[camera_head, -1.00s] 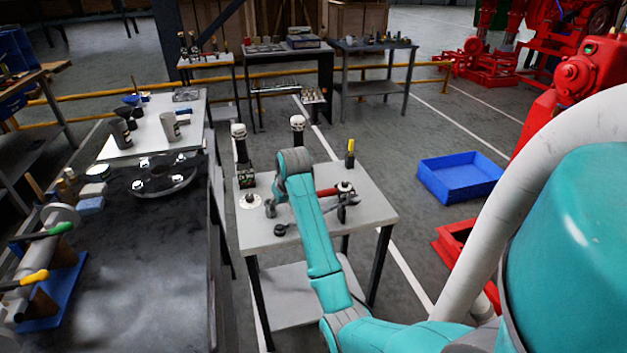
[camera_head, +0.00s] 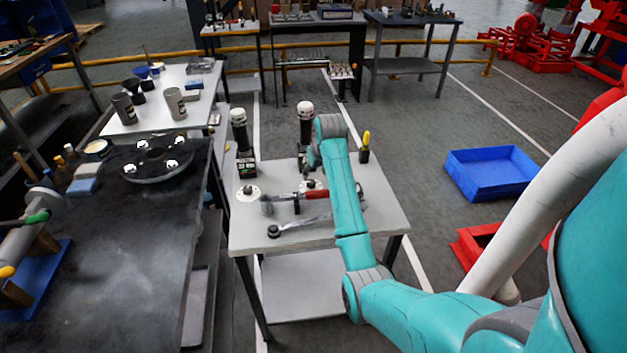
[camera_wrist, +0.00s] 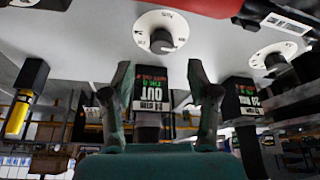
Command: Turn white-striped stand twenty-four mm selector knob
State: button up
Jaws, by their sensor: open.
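In the wrist view a grey selector knob (camera_wrist: 162,40) sits on a round white dial, just beyond my open fingertips and centred between them. My gripper (camera_wrist: 160,76) is open and empty. A second knob (camera_wrist: 276,60) on a white dial lies to the right. In the head view one dial knob (camera_head: 248,191) stands at the table's left, and another (camera_head: 312,185) is partly hidden near my arm. Black stands (camera_head: 241,140) (camera_head: 305,125) with white tops rise behind the dials. I cannot tell which is white-striped. The fingers in the head view are mostly hidden by my arm.
A red-handled tool (camera_head: 312,195) and a wrench (camera_head: 300,223) lie on the grey table (camera_head: 380,215) near the dials. A yellow-topped item (camera_head: 365,147) stands at the right. A blue tray (camera_head: 492,172) is on the floor; a dark bench (camera_head: 130,250) flanks the left.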

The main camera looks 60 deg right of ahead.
aim_at(311, 182)
jog(key=x, duration=0.6)
jog(key=shift+w+f, duration=0.2)
jog(key=shift+f, duration=0.1)
grip_shut()
